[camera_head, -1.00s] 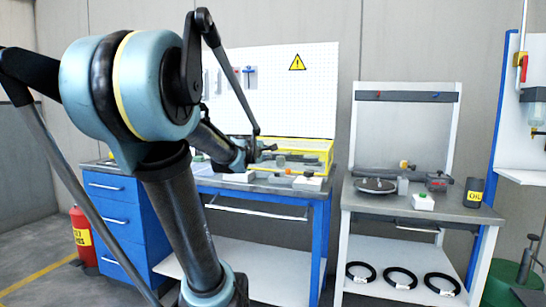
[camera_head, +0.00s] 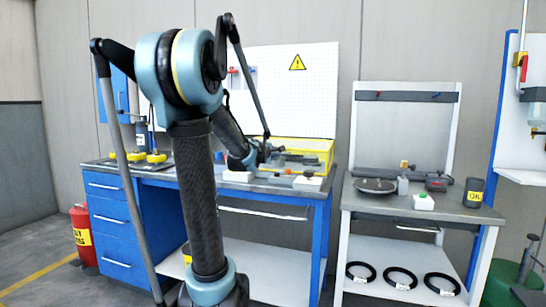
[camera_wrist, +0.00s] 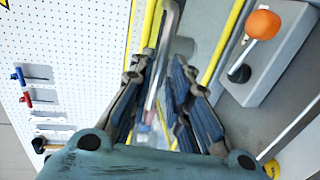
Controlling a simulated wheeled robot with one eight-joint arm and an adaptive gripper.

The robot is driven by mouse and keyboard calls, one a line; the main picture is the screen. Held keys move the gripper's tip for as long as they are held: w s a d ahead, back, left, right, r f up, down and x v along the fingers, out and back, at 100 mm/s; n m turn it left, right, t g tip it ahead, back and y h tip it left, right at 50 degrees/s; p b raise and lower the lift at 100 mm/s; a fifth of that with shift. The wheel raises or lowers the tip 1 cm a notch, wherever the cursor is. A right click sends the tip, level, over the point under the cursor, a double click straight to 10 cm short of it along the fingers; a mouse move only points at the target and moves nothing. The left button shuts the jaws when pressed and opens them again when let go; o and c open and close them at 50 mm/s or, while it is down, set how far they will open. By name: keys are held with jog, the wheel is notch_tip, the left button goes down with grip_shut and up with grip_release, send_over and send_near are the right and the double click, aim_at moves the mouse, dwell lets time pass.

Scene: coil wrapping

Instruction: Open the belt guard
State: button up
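The belt guard (camera_head: 318,145) is a clear box with a yellow frame on the workbench, below the pegboard, in the head view. My gripper (camera_head: 272,150) is at the guard's left part there, partly hidden by my arm. In the wrist view its fingers (camera_wrist: 160,88) are apart. A pale metallic bar (camera_wrist: 165,65) runs between them, beside the guard's yellow edges (camera_wrist: 228,45). I see gaps beside the bar and cannot tell whether a finger touches it.
An orange knob (camera_wrist: 262,25) on a grey block stands right of the fingers in the wrist view. The pegboard (camera_wrist: 75,60) with tools is on the left. White boxes (camera_head: 307,183) sit along the bench front. A second bench (camera_head: 400,208) stands at the right.

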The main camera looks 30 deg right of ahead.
aim_at(274, 153)
jog(key=shift+x, duration=1.75)
grip_shut()
